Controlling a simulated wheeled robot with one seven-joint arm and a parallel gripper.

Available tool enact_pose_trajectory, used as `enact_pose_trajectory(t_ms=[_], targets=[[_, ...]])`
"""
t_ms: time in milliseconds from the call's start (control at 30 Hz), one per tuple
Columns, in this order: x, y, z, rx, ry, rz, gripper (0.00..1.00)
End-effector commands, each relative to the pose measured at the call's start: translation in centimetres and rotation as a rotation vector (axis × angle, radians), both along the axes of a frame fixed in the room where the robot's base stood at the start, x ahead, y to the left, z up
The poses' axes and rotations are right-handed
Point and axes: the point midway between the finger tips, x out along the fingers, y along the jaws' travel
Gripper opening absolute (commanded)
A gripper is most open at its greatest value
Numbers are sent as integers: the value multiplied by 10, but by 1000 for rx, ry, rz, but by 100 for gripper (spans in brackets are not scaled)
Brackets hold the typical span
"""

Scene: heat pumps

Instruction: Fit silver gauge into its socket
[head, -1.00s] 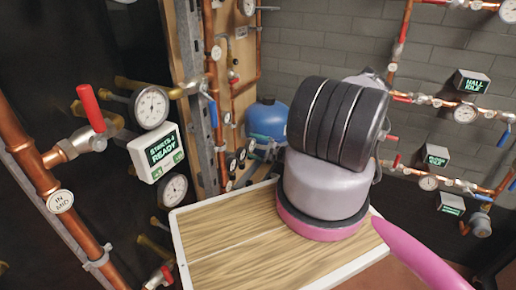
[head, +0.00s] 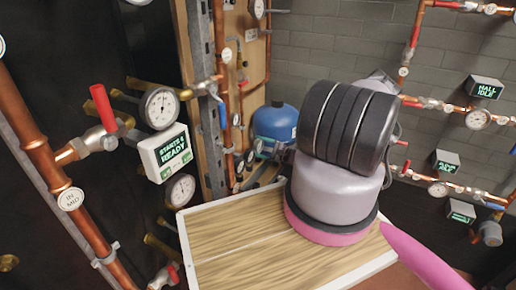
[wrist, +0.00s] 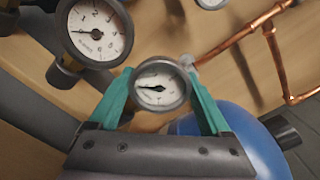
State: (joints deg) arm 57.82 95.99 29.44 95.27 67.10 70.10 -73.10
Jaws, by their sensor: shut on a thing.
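In the wrist view, a small round silver-rimmed gauge (wrist: 160,83) with a white dial sits between the teal fingers of my gripper (wrist: 161,92). The fingers are shut on it from both sides. Its dial faces the camera, so its back and stem are hidden. In the head view, my arm covers most of the gripper, near the small gauges low on the wooden panel (head: 255,48). I cannot tell which socket belongs to the gauge.
A larger gauge (wrist: 95,33) is close at the left of the held one. A blue tank (head: 276,122) stands behind my arm. Copper pipes (wrist: 245,38) run nearby. A wood-topped surface with a pale rim (head: 235,250) lies below my arm. Pipes with gauges (head: 160,107) stand at left.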

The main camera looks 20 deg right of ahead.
Motion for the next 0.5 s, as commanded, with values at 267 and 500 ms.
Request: enact_pose_trajectory(t_ms=[267,500], targets=[[0,0,15,0,-1,1,2],[0,0,27,0,-1,1,2]])
